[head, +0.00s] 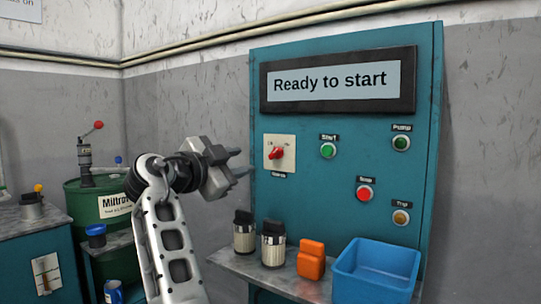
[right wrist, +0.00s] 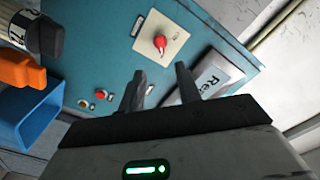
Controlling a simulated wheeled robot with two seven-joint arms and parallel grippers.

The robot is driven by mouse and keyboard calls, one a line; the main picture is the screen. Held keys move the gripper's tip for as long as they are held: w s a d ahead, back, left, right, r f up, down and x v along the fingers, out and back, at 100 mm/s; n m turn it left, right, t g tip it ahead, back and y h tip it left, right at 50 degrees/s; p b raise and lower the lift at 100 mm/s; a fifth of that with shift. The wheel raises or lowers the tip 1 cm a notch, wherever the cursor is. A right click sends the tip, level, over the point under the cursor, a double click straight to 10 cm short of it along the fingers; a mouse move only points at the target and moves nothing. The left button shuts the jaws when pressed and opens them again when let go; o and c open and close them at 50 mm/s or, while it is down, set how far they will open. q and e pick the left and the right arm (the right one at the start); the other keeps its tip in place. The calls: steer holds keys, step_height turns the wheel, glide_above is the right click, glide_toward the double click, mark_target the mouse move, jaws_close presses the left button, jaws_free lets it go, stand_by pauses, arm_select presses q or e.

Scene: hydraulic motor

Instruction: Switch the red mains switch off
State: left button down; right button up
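The red mains switch (head: 276,153) is a rotary knob on a cream plate, on the left side of the teal control cabinet (head: 350,135). Its handle looks tilted, and the small plate labels are too blurred to read surely. In the right wrist view the knob (right wrist: 160,43) shows beyond the fingers, unobstructed. My right gripper (head: 241,163) is just left of the switch plate, apart from the knob. Its two fingers (right wrist: 159,86) are spread with nothing between them. My left gripper is not in view.
The cabinet display (head: 335,80) reads "Ready to start". Green, red and amber buttons sit right of the switch. On the shelf below stand two dark-topped cylinders (head: 273,243), an orange block (head: 311,259) and a blue bin (head: 376,272). A green drum (head: 95,204) stands left.

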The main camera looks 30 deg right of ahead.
mark_target(272, 154)
steer(key=p+x, duration=0.2)
steer(key=x, duration=1)
steer(key=shift+w+d, duration=0.1)
steer(key=c, duration=0.7)
